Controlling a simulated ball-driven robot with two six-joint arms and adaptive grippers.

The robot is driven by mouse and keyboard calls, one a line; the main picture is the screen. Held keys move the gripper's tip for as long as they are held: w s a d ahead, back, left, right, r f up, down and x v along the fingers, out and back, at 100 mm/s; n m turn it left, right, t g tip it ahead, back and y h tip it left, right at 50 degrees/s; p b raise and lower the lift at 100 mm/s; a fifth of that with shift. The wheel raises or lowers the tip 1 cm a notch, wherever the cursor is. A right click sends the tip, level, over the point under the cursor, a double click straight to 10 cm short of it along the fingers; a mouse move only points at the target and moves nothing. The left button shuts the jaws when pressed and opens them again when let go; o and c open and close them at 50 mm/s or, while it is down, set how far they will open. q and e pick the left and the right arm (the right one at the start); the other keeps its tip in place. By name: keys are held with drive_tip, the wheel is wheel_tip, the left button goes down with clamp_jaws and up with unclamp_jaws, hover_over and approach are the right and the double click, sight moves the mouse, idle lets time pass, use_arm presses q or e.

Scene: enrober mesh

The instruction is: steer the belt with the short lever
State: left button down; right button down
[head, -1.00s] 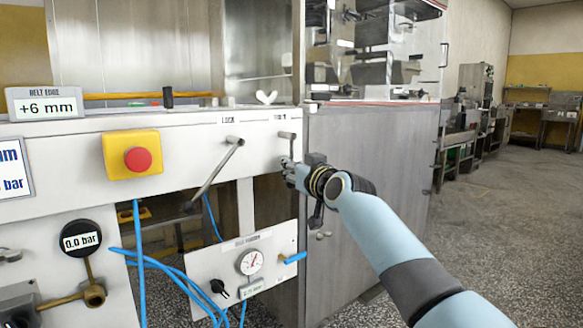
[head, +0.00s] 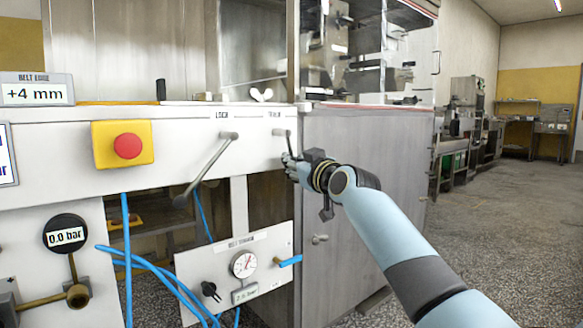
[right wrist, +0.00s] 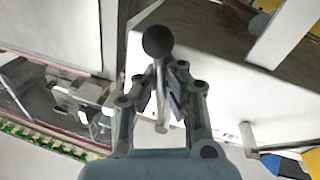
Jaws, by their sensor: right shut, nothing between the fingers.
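The short lever (head: 288,138) hangs from the white front panel (head: 70,150), under a small label at its right end. In the right wrist view the lever (right wrist: 159,80) shows as a thin rod with a dark ball knob, lined up with the space between the fingers. My right gripper (head: 288,163) is at the lever's lower end and hides it there. It is shut with nothing held; whether it touches the lever I cannot tell. The belt edge display (head: 37,93) reads +4 mm. The belt is not clearly seen. My left gripper is out of view.
A longer lever (head: 207,168) slants down left of the short one, under a lock label. A red stop button (head: 127,146) sits on a yellow box. Below are a gauge panel (head: 232,272) and blue hoses (head: 127,250). A grey cabinet (head: 355,200) stands at right.

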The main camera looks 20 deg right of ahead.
drive_tip(key=c, duration=1.4)
unclamp_jaws()
drive_tip(key=s, duration=0.4)
drive_tip(key=s+d, duration=0.1)
drive_tip(key=s, duration=0.3)
drive_tip(key=s+d, duration=0.1)
drive_tip(key=s, duration=0.3)
drive_tip(key=shift+f, duration=0.3)
